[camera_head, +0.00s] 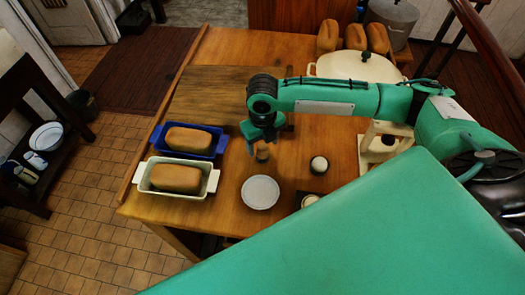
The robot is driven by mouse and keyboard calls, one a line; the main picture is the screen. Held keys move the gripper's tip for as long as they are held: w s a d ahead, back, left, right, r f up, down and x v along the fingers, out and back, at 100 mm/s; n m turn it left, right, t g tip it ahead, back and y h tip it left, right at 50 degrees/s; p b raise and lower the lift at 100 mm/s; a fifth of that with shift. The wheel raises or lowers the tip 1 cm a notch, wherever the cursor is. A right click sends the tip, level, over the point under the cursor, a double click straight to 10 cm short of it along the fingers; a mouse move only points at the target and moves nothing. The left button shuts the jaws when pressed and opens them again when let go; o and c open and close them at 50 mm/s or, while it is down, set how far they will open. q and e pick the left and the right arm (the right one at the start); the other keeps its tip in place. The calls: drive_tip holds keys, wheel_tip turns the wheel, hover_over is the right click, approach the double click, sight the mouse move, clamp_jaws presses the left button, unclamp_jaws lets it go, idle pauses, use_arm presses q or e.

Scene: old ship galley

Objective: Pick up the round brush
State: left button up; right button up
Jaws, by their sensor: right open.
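My right gripper (262,136) is over the middle of the wooden table, pointing down. It is open. A small brownish round object (262,154), which looks like the round brush, stands on the table right below the fingertips. The gripper partly covers its top. I cannot tell whether the fingers are around it or just above it. My left gripper is not in view.
A blue loaf pan (219,146) and a white loaf pan (213,181) with bread are at the left. A pale fluted dish (260,192) is in front.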

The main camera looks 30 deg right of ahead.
sight(263, 147)
wheel_tip(263, 147, down, 4)
drive_tip(key=shift+f+p, duration=0.15)
drive_tip(key=shift+p, duration=0.4)
drive_tip(key=shift+c, duration=0.4)
drive_tip(key=c, duration=1)
